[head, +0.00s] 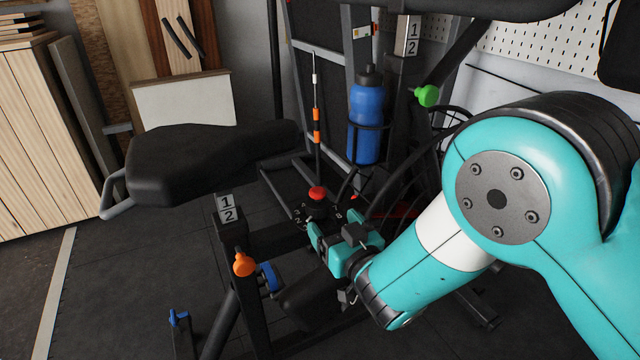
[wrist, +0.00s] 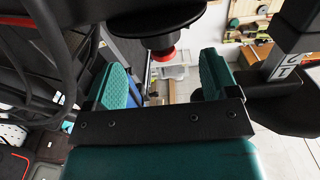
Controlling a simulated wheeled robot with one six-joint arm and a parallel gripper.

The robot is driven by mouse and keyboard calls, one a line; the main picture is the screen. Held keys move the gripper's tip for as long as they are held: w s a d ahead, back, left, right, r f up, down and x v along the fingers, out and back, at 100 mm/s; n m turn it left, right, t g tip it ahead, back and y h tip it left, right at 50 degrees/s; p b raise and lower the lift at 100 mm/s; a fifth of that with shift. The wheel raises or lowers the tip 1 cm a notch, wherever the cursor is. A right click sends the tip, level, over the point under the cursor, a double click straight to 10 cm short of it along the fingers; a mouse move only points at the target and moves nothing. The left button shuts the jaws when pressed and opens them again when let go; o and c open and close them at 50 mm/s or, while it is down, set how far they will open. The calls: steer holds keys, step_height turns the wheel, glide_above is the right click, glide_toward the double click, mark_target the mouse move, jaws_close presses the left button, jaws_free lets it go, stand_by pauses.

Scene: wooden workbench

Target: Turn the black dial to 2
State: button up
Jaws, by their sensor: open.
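The black dial (head: 317,209) sits on the bike frame under a red knob (head: 317,193), with white digits around it. Its pointer setting is too small to read. In the wrist view, which is upside down, a round black part (wrist: 155,22) shows at the top, with the red knob (wrist: 163,54) below it. My gripper (head: 344,233) is just in front of and below the dial in the head view. Its teal fingers are apart and empty, and they also show in the wrist view (wrist: 163,70). The red knob appears between and beyond the fingertips, apart from them.
A black saddle (head: 205,155) is at the left. An orange knob (head: 243,264) is on the near post, and a green knob (head: 427,96) is on the far post. A blue bottle (head: 366,122) stands behind the dial.

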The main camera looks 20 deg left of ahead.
mark_target(323, 211)
steer(key=x, duration=0.6)
steer(key=shift+w+a, duration=0.2)
steer(key=shift+w, duration=0.05)
steer(key=shift+w+a, duration=0.35)
steer(key=shift+a, duration=0.1)
steer(key=c, duration=0.9)
